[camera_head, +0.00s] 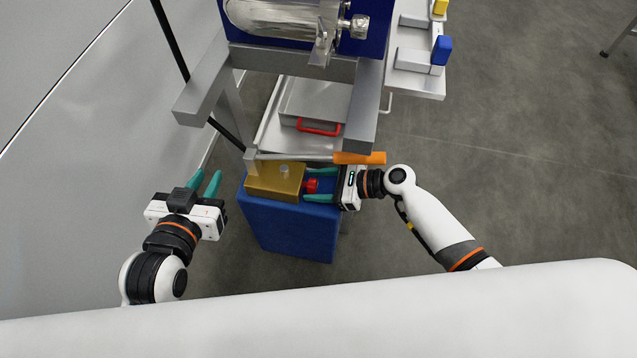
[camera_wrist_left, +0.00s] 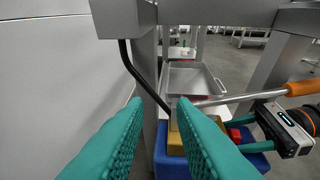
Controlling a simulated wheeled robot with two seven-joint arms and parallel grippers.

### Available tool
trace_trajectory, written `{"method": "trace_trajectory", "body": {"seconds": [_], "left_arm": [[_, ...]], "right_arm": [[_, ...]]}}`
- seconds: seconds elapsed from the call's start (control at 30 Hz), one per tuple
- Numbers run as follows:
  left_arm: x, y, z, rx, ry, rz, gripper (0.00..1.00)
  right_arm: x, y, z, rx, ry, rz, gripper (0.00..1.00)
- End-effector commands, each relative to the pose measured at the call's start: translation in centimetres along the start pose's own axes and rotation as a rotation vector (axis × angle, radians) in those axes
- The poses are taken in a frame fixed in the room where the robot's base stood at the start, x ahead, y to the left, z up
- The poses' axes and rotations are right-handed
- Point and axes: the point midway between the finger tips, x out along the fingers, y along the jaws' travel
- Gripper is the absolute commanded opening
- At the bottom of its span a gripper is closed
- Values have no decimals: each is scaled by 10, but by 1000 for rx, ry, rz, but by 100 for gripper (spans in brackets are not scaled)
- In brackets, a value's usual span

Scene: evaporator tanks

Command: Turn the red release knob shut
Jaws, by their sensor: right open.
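The red release knob (camera_head: 311,186) sticks out of the right side of a brass-coloured block (camera_head: 274,181) on a blue stand (camera_head: 290,232). My right gripper (camera_head: 322,185) is open, with one teal finger on each side of the knob. I cannot tell whether the fingers touch it. The knob also shows as a small red patch in the left wrist view (camera_wrist_left: 234,135), partly hidden by the right gripper's fingers. My left gripper (camera_head: 205,182) is open and empty, left of the blue stand and apart from it. Its two teal fingers fill the front of the left wrist view.
A metal lever with an orange handle (camera_head: 360,158) runs just above the block, close to my right gripper. A steel frame (camera_head: 290,62) carries a shiny tank above. A tray with a red handle (camera_head: 319,127) lies behind. Open floor (camera_head: 520,170) is at the right.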

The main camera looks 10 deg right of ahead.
Motion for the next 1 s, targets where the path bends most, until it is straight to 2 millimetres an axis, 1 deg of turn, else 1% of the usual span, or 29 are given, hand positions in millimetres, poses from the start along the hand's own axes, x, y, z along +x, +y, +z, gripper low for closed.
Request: {"method": "trace_trajectory", "body": {"seconds": [0.07, 0.1, 0.33, 0.47, 0.57, 0.7, 0.73, 0.83, 1.0], "left_arm": [[0, 0, 0, 0, 1, 0, 23], [0, 0, 0, 0, 1, 0, 23], [0, 0, 0, 0, 2, 0, 23], [0, 0, 0, 0, 9, 0, 23], [-5, 2, -14, 0, 96, 6, 23], [-14, 6, -37, -1, 239, 15, 23], [-14, 6, -39, -1, 249, 15, 23], [-11, 5, -36, -1, 220, 13, 23], [-5, 3, -20, 0, 115, 6, 23]], "right_arm": [[0, 0, 0, 0, 0, 0, 54], [0, 0, 0, 0, 0, 0, 47], [0, 0, 0, 0, 0, 1, 10], [-1, 0, -1, -10, 1, 5, 9], [-1, -1, -2, -57, 3, 26, 9], [0, -3, -2, -199, 3, 85, 9], [0, -4, -1, -234, 4, 100, 9], [1, -4, 1, -342, 4, 144, 9], [1, -5, 1, -447, 3, 186, 9]]}}
